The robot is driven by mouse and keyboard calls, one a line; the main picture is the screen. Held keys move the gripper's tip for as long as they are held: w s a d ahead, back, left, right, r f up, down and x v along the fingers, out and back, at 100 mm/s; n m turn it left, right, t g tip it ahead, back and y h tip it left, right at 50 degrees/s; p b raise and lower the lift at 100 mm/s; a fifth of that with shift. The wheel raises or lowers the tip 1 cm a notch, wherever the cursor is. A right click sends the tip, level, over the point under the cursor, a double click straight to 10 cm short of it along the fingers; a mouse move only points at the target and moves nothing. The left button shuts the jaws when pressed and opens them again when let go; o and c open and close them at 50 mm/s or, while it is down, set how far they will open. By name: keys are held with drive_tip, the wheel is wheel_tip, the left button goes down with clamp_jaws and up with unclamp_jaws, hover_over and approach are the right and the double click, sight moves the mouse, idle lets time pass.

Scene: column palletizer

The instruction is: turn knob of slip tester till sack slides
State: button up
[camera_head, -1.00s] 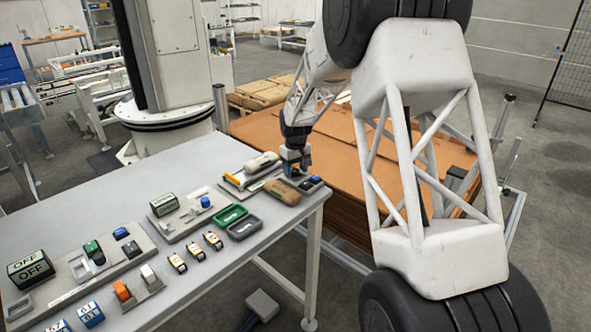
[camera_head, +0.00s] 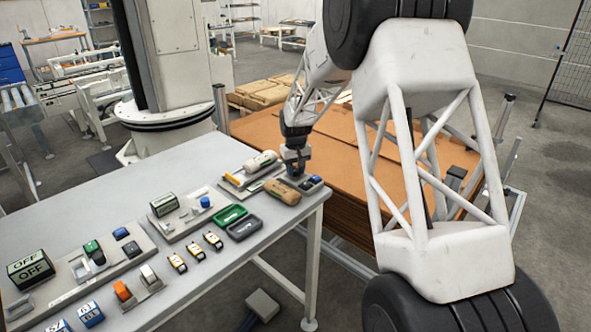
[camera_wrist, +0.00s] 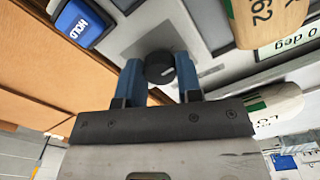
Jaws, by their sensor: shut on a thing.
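The slip tester (camera_head: 259,182) stands at the far right corner of the table. Its round dark knob (camera_wrist: 159,68) has a light mark on its face. My gripper (camera_wrist: 160,76) has its two blue fingers on either side of the knob, shut on it. In the head view my gripper (camera_head: 296,172) points down at the tester. A tan sack (camera_wrist: 265,20) marked "62" lies beside the knob; it also shows in the head view (camera_head: 282,191). A readout (camera_wrist: 298,40) shows "0 deg", its left part cut off or hidden. A blue HOLD button (camera_wrist: 80,22) is near the knob.
A pale sack-like piece (camera_head: 262,160) lies behind the tan sack. Green and dark trays (camera_head: 243,228) sit in front. Other panels with OFF displays (camera_head: 30,268) and switches fill the left of the table (camera_head: 120,210). Stacked brown sheets (camera_head: 350,185) stand close beyond the table's right edge.

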sight(295, 170)
drive_tip(key=m, duration=1.3)
drive_tip(key=shift+m, duration=0.3)
idle(0.3)
drive_tip(key=o, duration=0.9)
drive_tip(key=shift+o, duration=0.2)
drive_tip(key=shift+r, duration=0.1)
drive_tip(key=shift+r, duration=3.85)
